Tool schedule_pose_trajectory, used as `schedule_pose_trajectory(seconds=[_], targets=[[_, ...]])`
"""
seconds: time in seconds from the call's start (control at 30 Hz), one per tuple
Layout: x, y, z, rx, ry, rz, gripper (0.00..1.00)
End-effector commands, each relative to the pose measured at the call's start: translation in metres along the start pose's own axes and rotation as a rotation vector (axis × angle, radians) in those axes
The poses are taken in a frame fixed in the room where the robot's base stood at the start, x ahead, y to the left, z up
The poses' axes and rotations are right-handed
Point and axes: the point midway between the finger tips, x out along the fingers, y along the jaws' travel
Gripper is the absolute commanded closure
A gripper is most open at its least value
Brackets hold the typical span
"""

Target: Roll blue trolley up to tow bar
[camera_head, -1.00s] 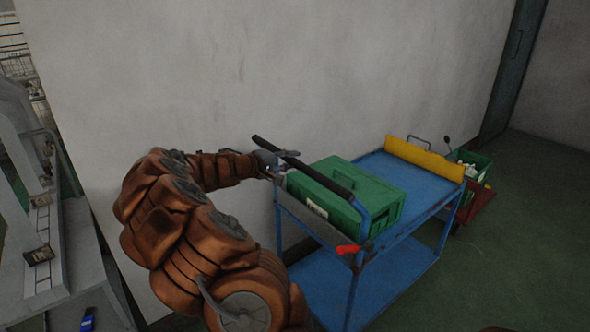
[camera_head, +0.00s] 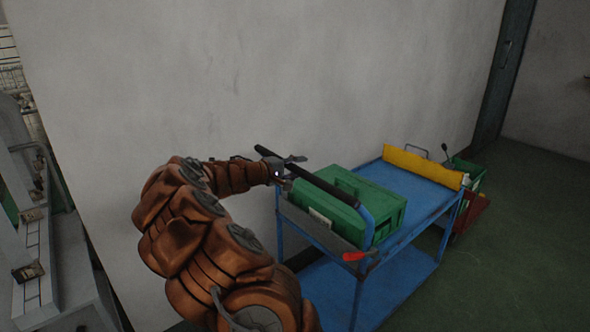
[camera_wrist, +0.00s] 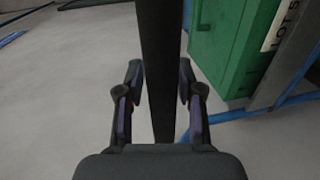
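The blue trolley (camera_head: 408,235) stands on the green floor beside the pale wall, with a black push bar (camera_head: 325,184) at its near end. My gripper (camera_head: 286,170) is at the left part of that bar. In the wrist view, the fingers of my gripper (camera_wrist: 160,92) stand on either side of the black bar (camera_wrist: 160,60), with narrow gaps showing; it looks open around the bar. A green crate (camera_head: 375,198) sits on the top shelf. A yellow board (camera_head: 424,167) stands at the far end. I cannot make out a tow bar.
Beyond the trolley's far end is a dark red cart (camera_head: 470,217) with a green bin (camera_head: 470,178); the gap between is hidden. A red lever (camera_head: 355,256) sticks out at the trolley's near corner. Grey equipment (camera_head: 60,265) stands at left. Floor at right is clear.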

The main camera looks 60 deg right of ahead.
Motion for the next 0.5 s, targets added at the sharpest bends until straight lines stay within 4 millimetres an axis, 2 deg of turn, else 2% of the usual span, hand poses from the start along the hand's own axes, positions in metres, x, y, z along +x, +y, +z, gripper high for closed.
schedule_pose_trajectory(seconds=[0.03, 0.1, 0.5], targets=[[-0.0032, 0.0008, -0.0012, 0.0, 0.004, 0.002, 0.56], [-0.0048, 0.0003, -0.0017, 0.0, 0.005, 0.002, 0.49], [-0.0098, -0.0016, -0.0016, -0.001, 0.004, 0.0, 0.48]])
